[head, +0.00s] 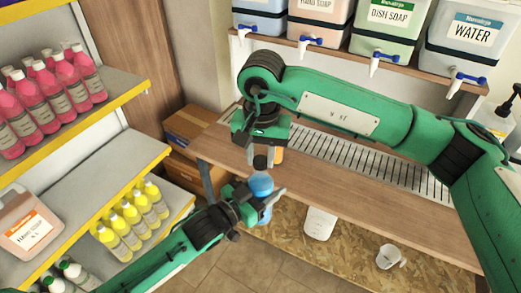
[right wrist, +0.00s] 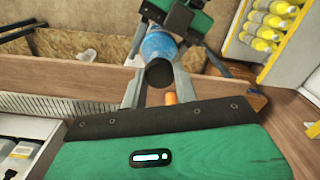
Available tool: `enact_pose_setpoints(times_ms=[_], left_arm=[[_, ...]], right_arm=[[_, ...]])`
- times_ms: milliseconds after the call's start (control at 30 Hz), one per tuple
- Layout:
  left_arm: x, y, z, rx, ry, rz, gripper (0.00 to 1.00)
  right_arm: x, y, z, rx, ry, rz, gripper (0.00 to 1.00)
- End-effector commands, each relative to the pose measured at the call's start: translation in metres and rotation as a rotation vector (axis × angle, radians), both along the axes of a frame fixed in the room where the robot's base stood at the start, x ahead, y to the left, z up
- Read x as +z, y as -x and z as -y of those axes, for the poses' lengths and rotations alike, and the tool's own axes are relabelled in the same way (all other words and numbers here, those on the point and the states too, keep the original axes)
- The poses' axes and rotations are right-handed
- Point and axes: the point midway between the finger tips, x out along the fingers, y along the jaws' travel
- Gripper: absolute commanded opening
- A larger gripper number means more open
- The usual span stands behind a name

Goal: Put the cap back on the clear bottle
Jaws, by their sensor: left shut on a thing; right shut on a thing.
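The clear bottle (head: 261,186) with blue liquid is roughly upright in front of the counter edge. My left gripper (head: 257,200) is shut around it from the lower left. My right gripper (head: 263,154) points down just above the bottle and is shut on the black cap (head: 260,162). In the right wrist view the cap (right wrist: 159,73) sits between the two fingers, with the blue bottle (right wrist: 158,44) directly behind it. The cap looks lined up with the bottle's top. The bottle's mouth is hidden, so I cannot tell whether they touch.
The wooden counter (head: 400,215) with a drain grate (head: 350,158) lies behind the bottle. Tapped drums, including the water drum (head: 466,45), stand above. Shelves with pink bottles (head: 50,90) and yellow bottles (head: 130,220) stand at left. A small orange object (head: 279,155) is beside my right gripper.

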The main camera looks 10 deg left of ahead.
Motion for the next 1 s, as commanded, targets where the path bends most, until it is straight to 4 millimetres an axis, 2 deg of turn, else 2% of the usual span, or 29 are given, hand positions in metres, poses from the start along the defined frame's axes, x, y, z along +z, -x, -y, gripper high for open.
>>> enact_pose_setpoints(times_ms=[533,1000], left_arm=[[0.002,0.000,0.000,0.000,0.001,0.003,0.13],[0.002,0.000,0.000,0.000,0.001,0.003,0.13]], right_arm=[[0.000,0.000,0.000,0.000,-0.001,0.001,0.09],[-0.009,0.000,0.000,0.000,-0.001,0.002,0.09]])
